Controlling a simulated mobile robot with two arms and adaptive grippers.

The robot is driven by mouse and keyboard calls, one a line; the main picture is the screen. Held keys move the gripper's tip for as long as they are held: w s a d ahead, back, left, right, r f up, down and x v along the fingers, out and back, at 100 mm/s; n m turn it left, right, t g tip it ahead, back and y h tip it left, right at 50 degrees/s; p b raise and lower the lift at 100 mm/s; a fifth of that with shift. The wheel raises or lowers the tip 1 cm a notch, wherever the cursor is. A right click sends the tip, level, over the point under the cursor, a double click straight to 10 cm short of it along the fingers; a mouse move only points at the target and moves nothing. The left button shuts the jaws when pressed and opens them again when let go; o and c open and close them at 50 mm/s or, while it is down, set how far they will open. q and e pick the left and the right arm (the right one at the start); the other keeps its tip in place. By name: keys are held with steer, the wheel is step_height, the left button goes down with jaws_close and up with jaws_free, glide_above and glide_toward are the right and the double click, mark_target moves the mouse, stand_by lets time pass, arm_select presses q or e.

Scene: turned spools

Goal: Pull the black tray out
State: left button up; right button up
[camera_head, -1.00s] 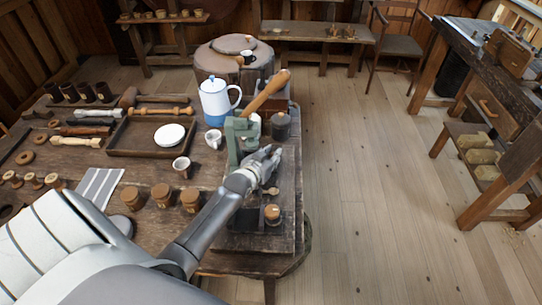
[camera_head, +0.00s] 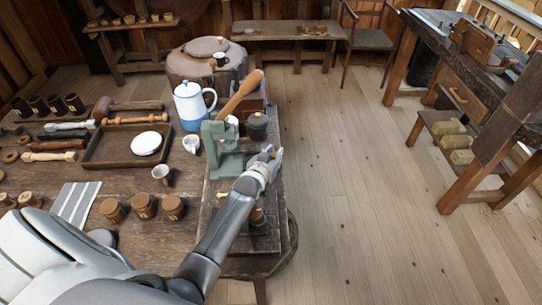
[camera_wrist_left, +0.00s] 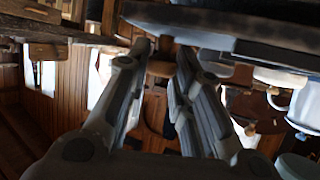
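My left gripper (camera_head: 270,156) is at the right edge of the dark wooden board, right of the green lever press (camera_head: 222,160) with its wooden handle. Its fingers stand apart in the left wrist view (camera_wrist_left: 163,58), and nothing is clearly held. A small black, flat, square piece (camera_head: 262,228) lies at the board's front, partly behind my left forearm; it may be the black tray, but I cannot tell for sure. A wooden-topped piece stands at it, mostly hidden by the arm. My right gripper is not in view.
A blue and white pot (camera_head: 190,106), a dark lidded jar (camera_head: 257,127) and a white cup (camera_head: 192,143) stand around the press. Wooden jars (camera_head: 143,206) and a brown tray with a white plate (camera_head: 146,143) are left. Open floor (camera_head: 340,170) lies right of the table.

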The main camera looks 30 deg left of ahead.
arm_select(q)
steer(key=o, duration=0.4)
steer(key=shift+c, duration=0.2)
step_height(320, 180, up, 10)
stand_by(0.4)
steer(key=shift+f, duration=0.1)
